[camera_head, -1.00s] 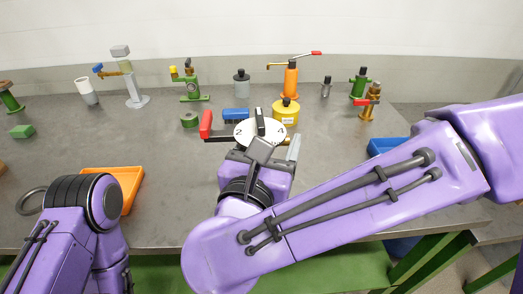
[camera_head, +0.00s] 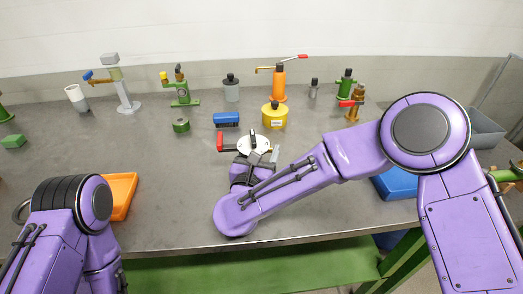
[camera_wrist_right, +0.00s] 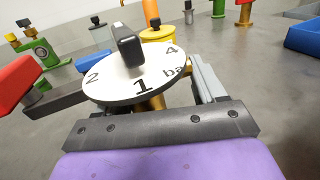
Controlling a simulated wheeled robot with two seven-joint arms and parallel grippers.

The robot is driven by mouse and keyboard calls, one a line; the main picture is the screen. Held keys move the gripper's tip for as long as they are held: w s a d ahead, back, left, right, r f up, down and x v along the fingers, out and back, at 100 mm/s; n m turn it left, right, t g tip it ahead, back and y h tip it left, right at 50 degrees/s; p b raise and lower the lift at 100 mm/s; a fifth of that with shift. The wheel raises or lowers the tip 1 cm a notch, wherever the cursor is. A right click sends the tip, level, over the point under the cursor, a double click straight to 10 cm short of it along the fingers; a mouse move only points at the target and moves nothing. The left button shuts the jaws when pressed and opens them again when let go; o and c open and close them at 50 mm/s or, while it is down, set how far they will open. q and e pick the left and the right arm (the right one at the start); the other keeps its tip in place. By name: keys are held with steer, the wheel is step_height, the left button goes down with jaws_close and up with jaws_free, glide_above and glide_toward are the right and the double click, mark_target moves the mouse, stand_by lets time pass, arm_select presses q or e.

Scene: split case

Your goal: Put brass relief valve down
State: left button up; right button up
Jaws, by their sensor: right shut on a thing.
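The brass relief valve has a white dial (camera_head: 252,145) marked in bar, with a black pointer knob on top and a red-ended lever (camera_head: 221,142) at its left. In the right wrist view the dial (camera_wrist_right: 132,80) fills the middle, and a bit of brass body (camera_wrist_right: 150,104) shows beneath it. My right gripper (camera_head: 257,157) is shut on the valve, which stands roughly upright. The dial hides the grip and the valve's foot, so I cannot tell whether it touches the table. Only links of my left arm show; its gripper is out of view.
A brass fitting with a red lever (camera_head: 355,104) is farther right. An orange tray (camera_head: 122,193) lies left, a blue bin (camera_head: 397,184) right. The grey table between tray and valve is clear.

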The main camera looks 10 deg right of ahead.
steer(key=shift+f+b, duration=0.15)
steer(key=shift+b, duration=0.15)
steer(key=o, duration=1.2)
steer(key=shift+r+p, duration=0.3)
steer(key=b+v, duration=0.2)
steer(key=v, duration=1)
steer(key=shift+s+f, duration=0.1)
